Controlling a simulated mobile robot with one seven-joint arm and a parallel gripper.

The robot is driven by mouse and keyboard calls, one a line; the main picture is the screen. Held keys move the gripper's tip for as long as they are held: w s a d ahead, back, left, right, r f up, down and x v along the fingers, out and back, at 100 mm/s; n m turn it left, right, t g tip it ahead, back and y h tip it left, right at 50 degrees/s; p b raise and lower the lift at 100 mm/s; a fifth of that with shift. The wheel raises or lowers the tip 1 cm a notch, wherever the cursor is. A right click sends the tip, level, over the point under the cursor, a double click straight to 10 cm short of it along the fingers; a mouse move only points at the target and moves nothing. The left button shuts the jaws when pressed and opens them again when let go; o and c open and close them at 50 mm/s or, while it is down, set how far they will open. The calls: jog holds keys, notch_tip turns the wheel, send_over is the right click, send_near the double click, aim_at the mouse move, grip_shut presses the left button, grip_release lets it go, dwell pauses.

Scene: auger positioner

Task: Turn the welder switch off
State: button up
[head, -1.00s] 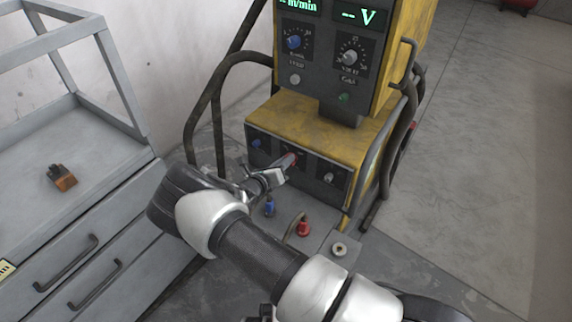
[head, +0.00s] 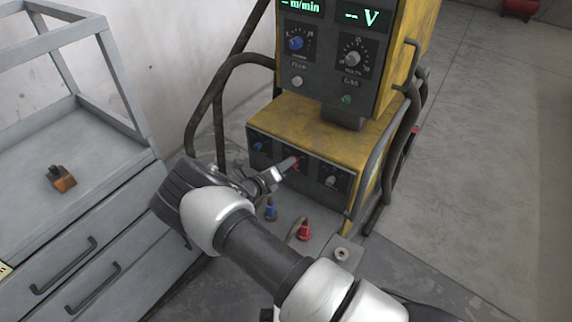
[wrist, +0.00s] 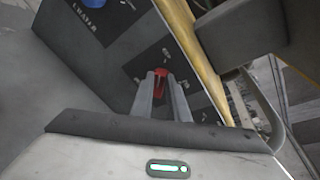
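The welder switch (head: 296,162) is a small red handle in the middle of the low front panel of the yellow welder (head: 325,124). In the wrist view the red switch (wrist: 160,79) sits between my two fingertips. My gripper (head: 284,168) reaches the panel from the lower left. In the wrist view the fingers of my gripper (wrist: 162,88) are close together, one on each side of the red handle, and appear to touch it. The fingers hide part of the switch and its markings.
A blue knob (head: 259,146) and a grey knob (head: 331,181) flank the switch. Blue (head: 270,212) and red (head: 304,231) connectors stand below. The upper control box (head: 335,60) overhangs the panel. A grey drawer cabinet (head: 110,205) stands left; open floor lies right.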

jog(key=o, duration=0.4)
jog(key=shift+s, duration=0.1)
jog(key=p+v, duration=0.3)
jog(key=v, duration=1.4)
jog(key=shift+s, duration=0.2)
jog(key=shift+a, duration=0.1)
jog(key=s+d+r+m+g+y, duration=0.1)
jog(key=s+d+r+m+g, duration=0.3)
jog(key=d+r+m, duration=0.6)
jog(key=s+d+r+m+g, duration=0.2)
jog(key=d+r+m+g, duration=0.5)
jog(key=r+m, duration=0.4)
jog(key=s+d+r+m+t+y, duration=0.2)
jog(key=s+d+r+m+y, duration=0.15)
jog(key=s+r+m, duration=0.5)
jog(key=s+d+r+m+t+y, duration=0.35)
jog(key=s+r+m, duration=0.35)
jog(key=s+m, duration=0.25)
notch_tip(320, 180, up, 20)
jog(key=g+p, duration=0.1)
jog(key=p, duration=1.9)
jog(key=shift+s+f, duration=0.2)
jog(key=shift+s, duration=0.05)
